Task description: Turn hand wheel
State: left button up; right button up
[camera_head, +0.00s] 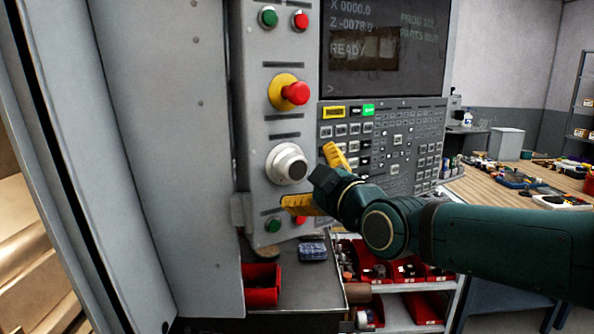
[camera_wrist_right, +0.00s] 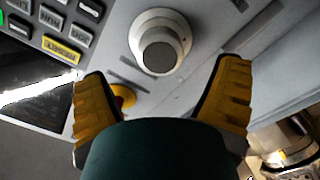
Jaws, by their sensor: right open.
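The hand wheel (camera_head: 287,164) is a pale round knob on the grey control panel, below the red emergency button. My right gripper (camera_head: 312,178) is open in front of the panel, just right of the wheel in the head view. Its yellow fingers stand apart, one higher and one lower, with nothing between them. In the right wrist view the wheel (camera_wrist_right: 160,41) lies ahead, between and beyond the fingertips of the right gripper (camera_wrist_right: 165,85). I see no contact with the wheel. My left gripper is not in view.
A red emergency button (camera_head: 294,93) on a yellow base sits above the wheel. A keypad (camera_head: 385,145) and a screen (camera_head: 385,45) are to the right. Green and red buttons are near the lower finger. Below stands a trolley with red bins (camera_head: 262,285).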

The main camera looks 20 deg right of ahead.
jog(key=v, duration=0.6)
jog(key=shift+s, duration=0.2)
jog(key=w+a+f+m+g, duration=0.2)
jog(key=f+g, duration=0.1)
jog(key=f, duration=0.8)
jog(key=w+a+f+m+g, duration=0.1)
jog(key=a+f+m+g, duration=0.15)
jog(key=f, duration=0.85)
jog(key=w+a+f+m+g, duration=0.1)
jog(key=w+f+m+g, duration=0.15)
jog(key=f, duration=0.85)
jog(key=s+a+f+m+g, duration=0.2)
jog(key=s+f, duration=0.6)
jog(key=f, duration=0.5)
jog(key=s+a+f+m+g, duration=0.2)
jog(key=s+f+m+g, duration=0.2)
jog(key=s+f, duration=0.5)
notch_tip(320, 180, down, 4)
jog(key=shift+s+r+g, duration=0.1)
jog(key=shift+s+g, duration=0.15)
jog(key=shift+g, duration=0.85)
jog(key=shift+a, duration=0.1)
